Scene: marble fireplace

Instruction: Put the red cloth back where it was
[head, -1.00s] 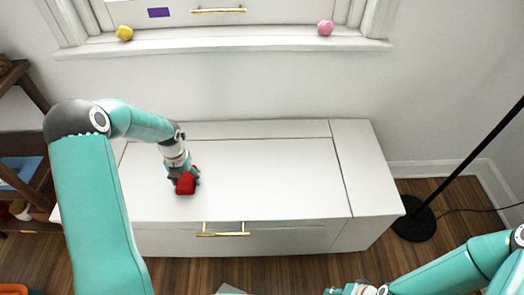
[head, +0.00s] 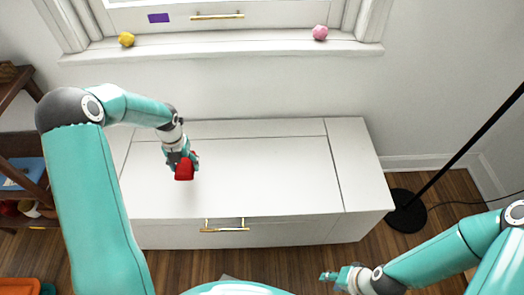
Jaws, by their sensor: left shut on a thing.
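The red cloth (head: 184,171) is a small bunched red bundle in the head view, left of centre. My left gripper (head: 182,160) is shut on it and holds it over the white chest (head: 265,180). A shadow on the chest top below suggests the cloth is clear of the surface. My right gripper (head: 328,277) is near the bottom edge, in front of the chest and over the floor. It is too small to tell whether its fingers are open or shut.
A yellow ball (head: 127,39) and a pink ball (head: 320,33) rest on the window sill (head: 225,48). A brown shelf (head: 22,150) stands at the left. A black floor lamp (head: 406,212) stands right of the chest. The chest top is otherwise clear.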

